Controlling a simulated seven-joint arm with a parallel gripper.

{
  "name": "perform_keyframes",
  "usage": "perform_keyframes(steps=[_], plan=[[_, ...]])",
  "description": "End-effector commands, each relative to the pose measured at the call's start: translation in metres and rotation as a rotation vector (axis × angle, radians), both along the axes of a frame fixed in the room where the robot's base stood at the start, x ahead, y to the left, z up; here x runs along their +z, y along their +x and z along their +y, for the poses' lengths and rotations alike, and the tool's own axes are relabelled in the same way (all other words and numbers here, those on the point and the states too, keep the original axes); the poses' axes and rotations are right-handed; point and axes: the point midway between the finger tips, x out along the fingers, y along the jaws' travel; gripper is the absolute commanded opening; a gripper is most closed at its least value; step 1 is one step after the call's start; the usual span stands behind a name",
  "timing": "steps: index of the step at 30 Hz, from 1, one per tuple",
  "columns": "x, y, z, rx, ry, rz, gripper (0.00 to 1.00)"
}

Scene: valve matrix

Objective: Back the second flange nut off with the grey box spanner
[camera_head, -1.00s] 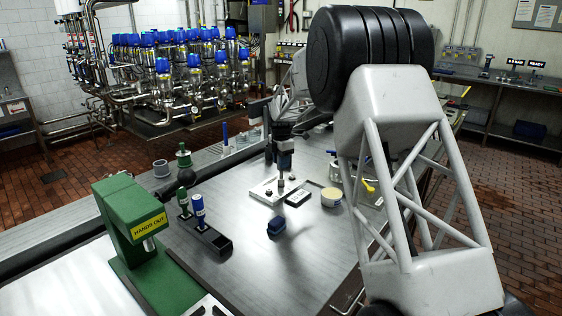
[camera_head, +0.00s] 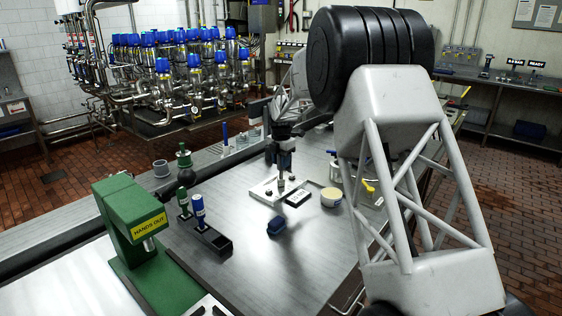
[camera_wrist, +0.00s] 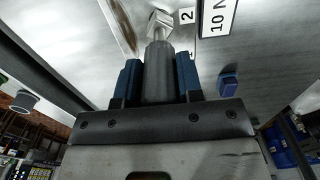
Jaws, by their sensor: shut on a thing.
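My gripper (camera_wrist: 159,85) is shut on the grey box spanner (camera_wrist: 158,70), with a blue finger pad on either side of its thick grey body. In the head view the gripper (camera_head: 284,155) points down over the white plate (camera_head: 262,191), and the spanner's shaft (camera_head: 281,179) stands upright on or just above the plate. In the wrist view the spanner's far end meets a pale hexagonal shape (camera_wrist: 160,19) beside a label marked 2 (camera_wrist: 187,16). I cannot tell whether this is the spanner's head or the second flange nut. Dark nuts sit elsewhere on the plate.
A small blue block (camera_head: 276,228) lies in front of the plate. A yellow-topped tin (camera_head: 331,197) stands to its right. A black holder (camera_head: 212,242) with green and blue pieces and a green press (camera_head: 128,220) stand at left.

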Motion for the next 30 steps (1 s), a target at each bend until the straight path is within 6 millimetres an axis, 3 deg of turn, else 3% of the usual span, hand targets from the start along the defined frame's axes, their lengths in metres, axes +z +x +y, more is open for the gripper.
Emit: perform_keyframes(steps=[8,21,30], plan=[[0.0002,0.0000,0.0000,0.039,0.000,0.000,0.01],[0.0000,-0.0001,-0.0001,0.292,0.000,0.000,0.01],[0.0000,-0.0001,-0.0001,0.300,0.000,0.000,0.01]])
